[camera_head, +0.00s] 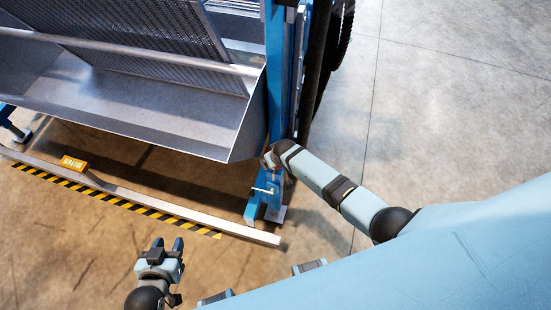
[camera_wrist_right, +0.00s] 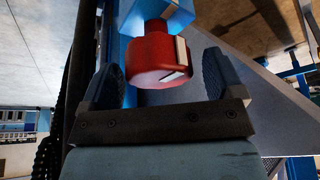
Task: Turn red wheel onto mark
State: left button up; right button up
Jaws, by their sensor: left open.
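The red wheel (camera_wrist_right: 158,60) is a short red cylinder on a blue block (camera_wrist_right: 166,12) in the right wrist view. A pale strip lies on its face and another pale strip runs along its side at the right. My right gripper (camera_wrist_right: 165,78) has one finger on each side of the wheel, with visible gaps, so it is open around it. In the head view my right gripper (camera_head: 270,159) is at the blue post (camera_head: 275,80), and the wheel is mostly hidden there. My left gripper (camera_head: 168,244) is open and empty above the floor, away from the machine.
A metal trough (camera_head: 150,105) under perforated sieve panels fills the upper left. A low rail (camera_head: 190,203) with black and yellow stripes and an orange box (camera_head: 74,163) runs in front of it. A small lever (camera_head: 263,190) sits low on the post. Floor at the right is clear.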

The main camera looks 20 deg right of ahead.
jog(key=shift+r, duration=0.1)
jog(key=shift+s+r, duration=0.15)
jog(key=shift+r, duration=0.15)
jog(key=p+v, duration=0.2)
jog(key=v, duration=1.1)
